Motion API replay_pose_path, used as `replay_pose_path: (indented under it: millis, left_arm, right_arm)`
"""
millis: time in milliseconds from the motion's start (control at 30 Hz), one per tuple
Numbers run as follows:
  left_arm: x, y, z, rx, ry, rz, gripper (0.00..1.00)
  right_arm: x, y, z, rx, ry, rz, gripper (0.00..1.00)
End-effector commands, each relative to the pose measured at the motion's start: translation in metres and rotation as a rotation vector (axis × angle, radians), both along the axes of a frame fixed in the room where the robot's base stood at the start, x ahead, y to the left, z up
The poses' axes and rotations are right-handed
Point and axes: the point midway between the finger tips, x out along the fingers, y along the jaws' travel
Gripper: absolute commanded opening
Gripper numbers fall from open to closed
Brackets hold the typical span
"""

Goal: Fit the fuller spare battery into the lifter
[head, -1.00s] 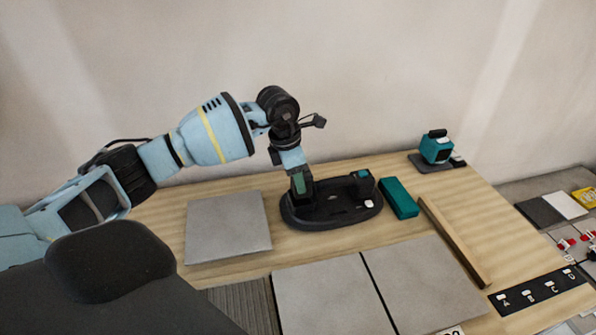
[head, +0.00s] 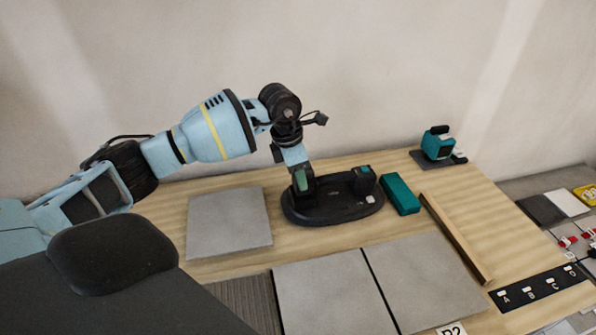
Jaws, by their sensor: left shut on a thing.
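The black oval device (head: 333,212), which looks like the lifter, lies flat on the wooden bench. It has a raised black block with a teal top (head: 364,177) at its right end and a small white patch beside it. My left gripper (head: 303,188) points down at the left end of this device. It is shut on a small dark thing with a green face, probably a battery, mostly hidden by the fingers. I cannot tell whether that thing is seated or just touching. No charge marks can be read. My right gripper is out of view.
A teal box (head: 400,194) lies just right of the oval device. A teal and black unit (head: 438,145) stands on a dark base at the back right. Grey tiles (head: 229,222) lie left and in front (head: 330,292). A wooden strip (head: 455,238) and a lettered black strip (head: 540,288) lie right.

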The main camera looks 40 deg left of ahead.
Motion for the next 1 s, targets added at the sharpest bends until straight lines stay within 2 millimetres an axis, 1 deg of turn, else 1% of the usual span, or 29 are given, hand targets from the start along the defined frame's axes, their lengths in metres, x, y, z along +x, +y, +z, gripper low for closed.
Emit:
replay_pose_path:
  millis: [1000]
  left_arm:
    - [0.0001, -0.0002, -0.0051, 0.000, 0.000, 0.000, 0.24]
  right_arm:
    - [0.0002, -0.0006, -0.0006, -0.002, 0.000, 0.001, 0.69]
